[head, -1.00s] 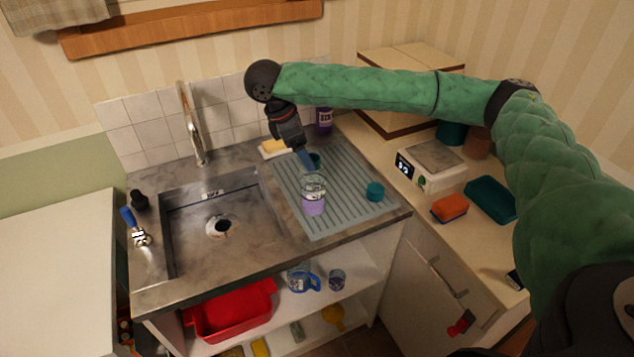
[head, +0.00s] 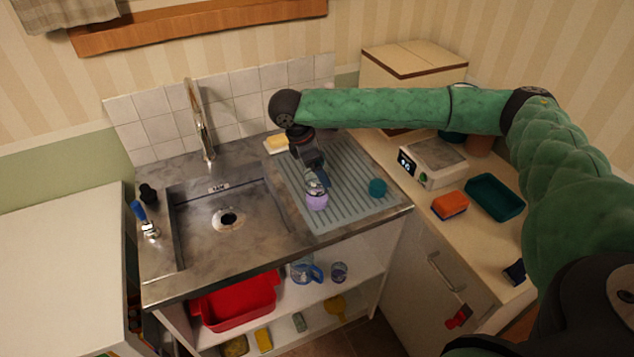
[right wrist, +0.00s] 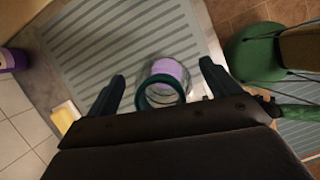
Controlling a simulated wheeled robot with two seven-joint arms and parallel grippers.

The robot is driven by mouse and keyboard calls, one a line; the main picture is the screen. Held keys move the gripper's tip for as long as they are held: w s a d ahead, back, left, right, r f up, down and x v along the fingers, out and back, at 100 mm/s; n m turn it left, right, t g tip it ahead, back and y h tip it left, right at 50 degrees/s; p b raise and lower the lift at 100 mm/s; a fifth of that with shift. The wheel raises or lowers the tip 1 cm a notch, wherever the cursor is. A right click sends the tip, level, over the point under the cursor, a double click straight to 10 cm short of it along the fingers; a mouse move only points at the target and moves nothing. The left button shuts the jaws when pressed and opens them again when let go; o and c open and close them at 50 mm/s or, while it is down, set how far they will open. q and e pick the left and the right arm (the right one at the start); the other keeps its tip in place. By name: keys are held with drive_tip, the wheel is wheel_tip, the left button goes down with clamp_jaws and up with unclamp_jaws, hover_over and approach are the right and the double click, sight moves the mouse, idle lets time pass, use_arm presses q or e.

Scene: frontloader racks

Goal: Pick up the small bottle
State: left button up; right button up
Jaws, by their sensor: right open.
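The small bottle (head: 317,201) is a clear jar with purple in its lower part. It stands upright on the grey ribbed drainboard (head: 350,205). In the head view my right gripper (head: 318,180) is right at its top and hides part of it. In the right wrist view the bottle (right wrist: 172,70) shows between the two spread fingers of the open gripper (right wrist: 162,77), with room on both sides. A teal ring (right wrist: 162,82) overlaps it there; I cannot tell whether it belongs to the bottle. My left gripper is out of view.
A teal round item (head: 377,188) lies on the drainboard to the right. The sink basin (head: 205,248) is to the left, with a yellow sponge (head: 277,141) behind. A scale (head: 432,160), an orange sponge (head: 449,205) and a teal tray (head: 494,197) sit on the right counter.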

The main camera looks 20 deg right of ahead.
drive_tip(key=shift+s, duration=0.1)
drive_tip(key=shift+c, duration=0.7)
drive_tip(key=c, duration=1.2)
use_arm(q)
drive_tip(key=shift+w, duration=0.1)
use_arm(e)
drive_tip(key=shift+c, duration=0.2)
drive_tip(key=shift+r, duration=0.1)
